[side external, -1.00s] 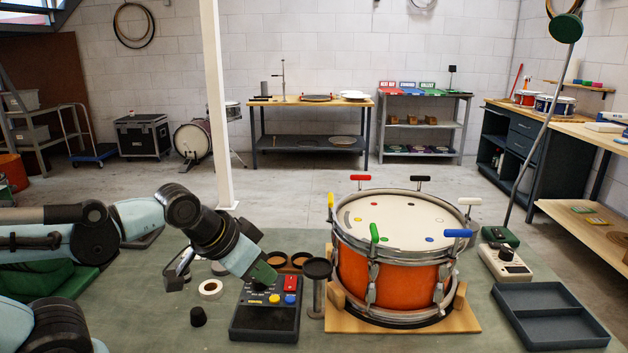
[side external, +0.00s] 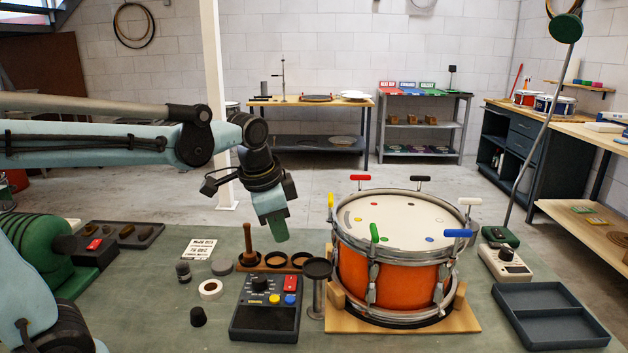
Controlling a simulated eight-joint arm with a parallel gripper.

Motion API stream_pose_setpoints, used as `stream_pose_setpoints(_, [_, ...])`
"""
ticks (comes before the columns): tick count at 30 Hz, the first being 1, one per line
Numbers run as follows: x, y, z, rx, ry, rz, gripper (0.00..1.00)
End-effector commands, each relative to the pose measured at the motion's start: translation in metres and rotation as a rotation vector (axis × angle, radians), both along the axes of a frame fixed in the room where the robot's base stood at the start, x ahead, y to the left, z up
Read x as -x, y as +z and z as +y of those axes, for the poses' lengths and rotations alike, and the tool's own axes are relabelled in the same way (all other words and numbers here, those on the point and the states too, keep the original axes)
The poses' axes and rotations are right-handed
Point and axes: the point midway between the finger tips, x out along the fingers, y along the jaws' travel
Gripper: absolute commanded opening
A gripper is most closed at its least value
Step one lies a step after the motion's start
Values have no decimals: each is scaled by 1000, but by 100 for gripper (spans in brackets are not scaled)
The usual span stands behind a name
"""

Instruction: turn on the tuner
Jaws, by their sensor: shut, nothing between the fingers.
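My gripper (side external: 279,236) is shut and empty, pointing down above and behind the black control box, left of the drum. The black control box (side external: 264,325) stands on the bench with a black knob (side external: 259,284), a red switch (side external: 290,284), and yellow (side external: 274,299) and blue (side external: 289,299) buttons. A pale device with a dark dial (side external: 506,268) stands right of the drum, apart from my gripper. I cannot tell from its look which of these is the tuner, nor whether either is on.
An orange drum (side external: 398,285) with coloured tension keys sits on a wooden base. A black-topped post (side external: 318,290) stands between box and drum. A wooden ring holder (side external: 275,264) with an upright peg lies below my gripper. An empty grey tray (side external: 550,318) is at front right.

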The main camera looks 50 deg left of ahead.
Motion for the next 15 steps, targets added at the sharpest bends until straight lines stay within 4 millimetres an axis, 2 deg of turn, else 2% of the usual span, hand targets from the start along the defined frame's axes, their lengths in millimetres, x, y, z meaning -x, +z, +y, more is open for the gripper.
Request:
stream_pose_setpoints(6, [-27,3,17,-52,-158,131,0])
stream_pose_setpoints(15, [-43,2,28,-75,-278,225,0])
